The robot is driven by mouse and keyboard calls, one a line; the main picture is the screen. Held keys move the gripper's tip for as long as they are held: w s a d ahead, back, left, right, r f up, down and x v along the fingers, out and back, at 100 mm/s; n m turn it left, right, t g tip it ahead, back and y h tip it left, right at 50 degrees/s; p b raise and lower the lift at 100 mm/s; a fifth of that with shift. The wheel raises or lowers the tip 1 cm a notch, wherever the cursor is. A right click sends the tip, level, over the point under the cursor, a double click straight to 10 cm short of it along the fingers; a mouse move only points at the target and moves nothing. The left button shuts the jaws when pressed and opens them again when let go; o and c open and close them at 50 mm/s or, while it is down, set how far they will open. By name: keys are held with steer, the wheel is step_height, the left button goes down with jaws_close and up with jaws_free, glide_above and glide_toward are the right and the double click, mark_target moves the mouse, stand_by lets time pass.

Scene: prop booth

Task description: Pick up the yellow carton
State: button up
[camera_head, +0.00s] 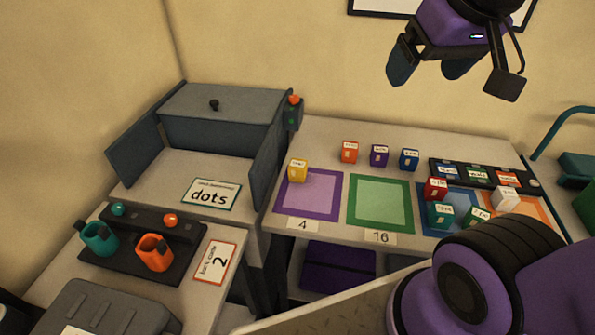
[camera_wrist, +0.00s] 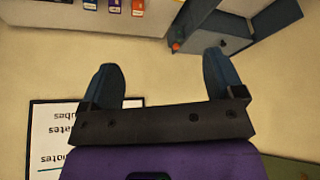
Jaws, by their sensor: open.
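The yellow carton (camera_head: 298,171) is a small box with a white label on its upper part. It stands upright at the back left edge of the purple square mat (camera_head: 325,182) on the table, in the head view. I cannot make it out in the wrist view. My gripper (camera_head: 430,72) is raised high near the back wall at the upper right of the head view, well apart from the carton. In the wrist view its two blue fingers (camera_wrist: 161,75) are spread wide with nothing between them.
Orange (camera_head: 349,152), purple (camera_head: 379,155) and blue (camera_head: 409,159) cartons stand in a row behind the mats. A green mat (camera_head: 408,226) lies right of the purple one. A grey cabinet (camera_head: 222,130) stands left of the carton. More cartons and a dark rack (camera_head: 456,174) are at right.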

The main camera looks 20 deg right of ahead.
steer(key=w+a+f+m+g, duration=0.1)
steer(key=w+f+m, duration=0.15)
steer(key=w, duration=0.95)
steer(key=m+g, duration=0.4)
glide_above(298, 164)
steer(key=shift+n, duration=0.25)
steer(key=f, duration=3.4)
steer(key=shift+w+f, duration=0.25)
steer(key=shift+w, duration=0.05)
step_height(298, 164, down, 6)
steer(key=shift+f, duration=0.1)
steer(key=shift+s+f, duration=0.15)
steer(key=shift+f, duration=1.15)
steer(key=shift+s+f, duration=0.1)
steer(key=shift+f, duration=1.15)
steer(key=c, duration=1.1)
